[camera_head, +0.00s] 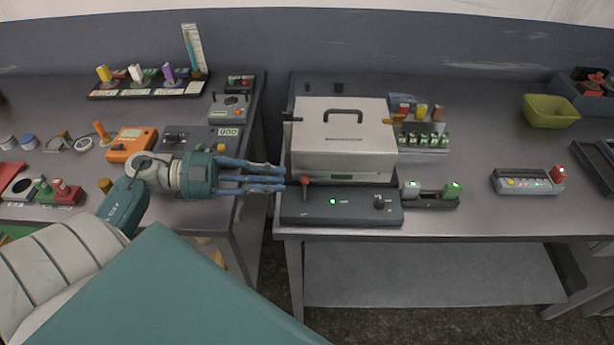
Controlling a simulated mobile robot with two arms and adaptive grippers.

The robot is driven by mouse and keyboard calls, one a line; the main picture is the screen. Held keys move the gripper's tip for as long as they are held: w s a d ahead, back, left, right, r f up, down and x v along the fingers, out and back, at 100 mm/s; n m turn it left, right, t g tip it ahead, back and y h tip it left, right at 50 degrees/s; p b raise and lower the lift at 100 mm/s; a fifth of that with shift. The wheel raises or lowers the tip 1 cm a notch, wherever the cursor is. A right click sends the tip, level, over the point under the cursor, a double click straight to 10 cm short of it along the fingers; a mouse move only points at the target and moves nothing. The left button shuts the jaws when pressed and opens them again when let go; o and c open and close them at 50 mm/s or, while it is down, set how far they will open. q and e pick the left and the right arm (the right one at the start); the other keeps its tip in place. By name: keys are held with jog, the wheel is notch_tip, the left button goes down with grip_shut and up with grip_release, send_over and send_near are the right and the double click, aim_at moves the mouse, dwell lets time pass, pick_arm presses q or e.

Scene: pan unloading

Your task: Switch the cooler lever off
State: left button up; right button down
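The cooler is most likely the light grey box (345,150) with a dark top handle, standing on the right table. In front of it is a dark control panel (343,210) with a lit green light and a black knob (379,203). A small lever with a red tip (305,181) stands up at the panel's back left. My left gripper (283,179) reaches in from the left across the gap between the tables. Its blue fingers point right, and their tips are just left of the red lever, seemingly not touching it. How far the fingers are spread is unclear. My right gripper is not in view.
A small unit (430,194) with green-topped parts sits right of the panel. A rack of small green items (425,140) stands beside the box. A keypad device (525,181) and a yellow-green bin (549,112) are further right. The left table (235,135) holds several devices.

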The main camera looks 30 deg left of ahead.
aim_at(306, 184)
pick_arm(q)
jog(key=p+x, duration=0.1)
jog(key=x, duration=0.5)
jog(key=shift+w+d+r+p, duration=0.1)
jog(key=shift+w+p, duration=0.05)
jog(key=shift+p, duration=0.15)
jog(key=shift+w+d+f, duration=0.25)
jog(key=shift+w+d, duration=0.1)
jog(key=shift+d, duration=0.2)
